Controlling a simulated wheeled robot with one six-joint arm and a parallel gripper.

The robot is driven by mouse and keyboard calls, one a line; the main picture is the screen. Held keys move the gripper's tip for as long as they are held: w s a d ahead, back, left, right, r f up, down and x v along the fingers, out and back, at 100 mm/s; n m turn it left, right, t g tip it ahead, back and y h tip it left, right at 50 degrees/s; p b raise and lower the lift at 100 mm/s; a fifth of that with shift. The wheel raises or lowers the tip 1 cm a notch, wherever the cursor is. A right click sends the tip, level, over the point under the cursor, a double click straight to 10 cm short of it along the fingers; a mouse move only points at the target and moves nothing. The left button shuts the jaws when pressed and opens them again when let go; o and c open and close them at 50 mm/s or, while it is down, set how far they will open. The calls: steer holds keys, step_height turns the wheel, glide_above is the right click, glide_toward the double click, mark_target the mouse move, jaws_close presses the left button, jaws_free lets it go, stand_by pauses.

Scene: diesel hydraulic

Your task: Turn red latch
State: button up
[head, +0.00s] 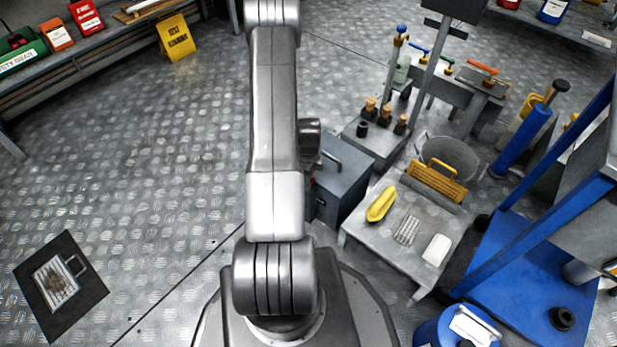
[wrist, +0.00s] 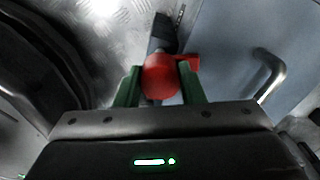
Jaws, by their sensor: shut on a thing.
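The red latch (wrist: 160,80) is in the upper middle of the wrist view. It has a rounded red body with a short red arm pointing right, in front of a blue-grey panel. My gripper (wrist: 160,88) has its two green fingers on either side of the red body, shut on it. The short arm of the latch reaches over the right finger. In the head view my arm hides the gripper and nearly all of the latch, beside the blue-grey box (head: 345,178).
A curved metal handle (wrist: 262,82) sits on the panel to the right of the latch. In the head view, a low grey table (head: 385,248) with a yellow object (head: 381,204) stands right of the box. The patterned metal floor left of my arm is mostly clear.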

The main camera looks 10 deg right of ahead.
steer(key=shift+m+b, duration=0.4)
steer(key=shift+m, duration=1.8)
steer(key=o, duration=1)
step_height(320, 180, up, 14)
steer(key=p, duration=0.4)
steer(key=shift+f, duration=0.1)
step_height(320, 180, down, 14)
steer(key=b, duration=0.4)
